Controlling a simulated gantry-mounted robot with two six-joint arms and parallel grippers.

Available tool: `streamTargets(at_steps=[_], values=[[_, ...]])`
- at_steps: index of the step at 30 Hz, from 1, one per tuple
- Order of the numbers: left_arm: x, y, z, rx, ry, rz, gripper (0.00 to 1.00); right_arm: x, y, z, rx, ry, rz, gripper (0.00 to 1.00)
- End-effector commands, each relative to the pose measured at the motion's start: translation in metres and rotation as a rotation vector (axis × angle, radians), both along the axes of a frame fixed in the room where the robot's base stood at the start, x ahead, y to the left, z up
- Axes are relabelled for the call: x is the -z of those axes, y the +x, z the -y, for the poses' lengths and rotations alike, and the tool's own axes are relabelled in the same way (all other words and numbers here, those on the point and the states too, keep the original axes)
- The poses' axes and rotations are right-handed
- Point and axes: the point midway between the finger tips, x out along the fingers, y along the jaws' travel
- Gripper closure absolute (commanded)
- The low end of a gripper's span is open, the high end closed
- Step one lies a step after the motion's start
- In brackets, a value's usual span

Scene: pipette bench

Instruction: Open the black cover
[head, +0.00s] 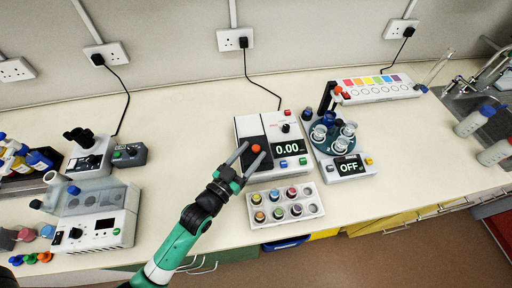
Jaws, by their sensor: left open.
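The black cover (246,131) is a dark flat panel on the left part of a white device (285,124) with a 0.00 display. An orange knob (256,148) sits on the cover, which looks closed. My left gripper (251,152) is open, with its two fingers reaching over the cover on either side of the knob. I cannot tell whether the fingers touch it. The fingers hide part of the cover. My right gripper is not in view.
A white tray of several colour-capped vials (318,209) lies just in front of the device. A round tube holder (336,136) with an OFF display stands to the right. A white instrument (98,215) stands at the left. Bare bench (190,120) lies left of the device.

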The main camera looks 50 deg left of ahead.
Motion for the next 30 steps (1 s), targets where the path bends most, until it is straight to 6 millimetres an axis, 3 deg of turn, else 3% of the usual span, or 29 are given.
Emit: streamTargets(at_steps=[6, 14, 25, 30], values=[[0.0, 0.026, -0.005, 0.0, 0.001, 0.001, 0.38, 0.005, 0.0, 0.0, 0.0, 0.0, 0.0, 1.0], [0.0, 0.028, -0.006, 0.0, 0.001, -0.001, 0.38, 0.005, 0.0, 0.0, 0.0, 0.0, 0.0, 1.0], [0.0, 0.028, -0.006, 0.0, 0.001, 0.0, 1.0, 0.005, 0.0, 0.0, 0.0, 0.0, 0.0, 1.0], [0.0, 0.028, -0.006, 0.0, 0.001, 0.0, 1.0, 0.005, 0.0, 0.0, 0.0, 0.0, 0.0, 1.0]])
